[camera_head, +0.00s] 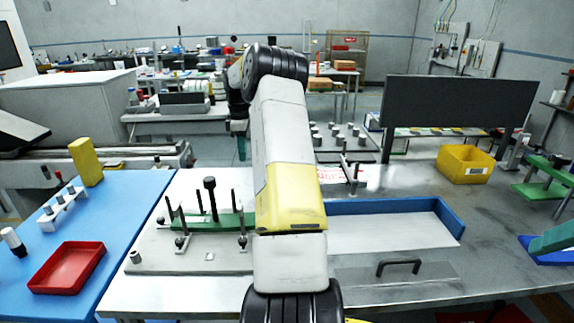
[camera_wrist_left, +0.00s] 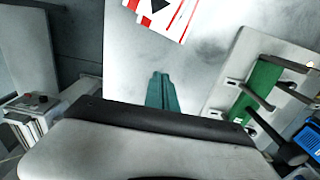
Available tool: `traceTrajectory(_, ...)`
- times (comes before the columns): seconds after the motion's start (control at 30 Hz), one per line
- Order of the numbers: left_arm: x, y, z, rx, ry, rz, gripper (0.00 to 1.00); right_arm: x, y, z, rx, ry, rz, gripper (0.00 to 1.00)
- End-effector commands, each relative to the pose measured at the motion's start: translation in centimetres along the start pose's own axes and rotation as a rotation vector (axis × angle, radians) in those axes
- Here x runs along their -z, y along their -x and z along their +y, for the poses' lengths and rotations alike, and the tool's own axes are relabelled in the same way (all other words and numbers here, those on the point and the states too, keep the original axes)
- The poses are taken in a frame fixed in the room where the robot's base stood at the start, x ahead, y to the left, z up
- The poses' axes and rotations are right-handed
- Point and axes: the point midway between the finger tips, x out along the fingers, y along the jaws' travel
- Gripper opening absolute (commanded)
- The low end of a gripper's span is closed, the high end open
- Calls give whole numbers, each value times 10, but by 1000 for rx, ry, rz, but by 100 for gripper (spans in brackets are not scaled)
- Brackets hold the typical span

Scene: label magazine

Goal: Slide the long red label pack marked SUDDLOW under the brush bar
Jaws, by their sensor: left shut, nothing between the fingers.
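My left gripper (camera_head: 240,134) shows as teal fingers beyond my arm. In the left wrist view its fingers (camera_wrist_left: 162,92) are shut together and empty, above a bare pale surface. Red-and-white printed packs (camera_wrist_left: 165,14) lie ahead of the fingertips, apart from them and cut off by the frame edge. They also show in the head view (camera_head: 333,174), partly behind my arm. I cannot read SUDDLOW on any. A green bar with black posts (camera_head: 202,222) stands on a pale plate left of my arm; I cannot tell whether it is the brush bar. My right gripper is not in view.
A blue-edged tray (camera_head: 452,222) lies right of my arm, with a plate with a black handle (camera_head: 398,266) in front. A yellow bin (camera_head: 465,164) stands at the back right. A red tray (camera_head: 67,267) lies on the blue table. The bench's right front is clear.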

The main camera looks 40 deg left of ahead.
Motion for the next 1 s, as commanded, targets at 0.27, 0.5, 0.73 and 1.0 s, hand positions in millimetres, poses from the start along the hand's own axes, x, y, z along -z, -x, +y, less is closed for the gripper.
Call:
traceTrajectory(0.27, -1, -48, -2, 5, -3, -1, 0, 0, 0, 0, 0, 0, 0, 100)
traceTrajectory(0.5, -1, -98, -2, 5, -3, -1, 0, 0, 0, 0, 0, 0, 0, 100)
traceTrajectory(0.73, -34, -96, -1, 0, -6, -1, 0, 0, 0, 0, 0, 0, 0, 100)
traceTrajectory(1.0, -41, -95, -1, 0, -4, 0, 0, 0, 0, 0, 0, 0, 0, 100)
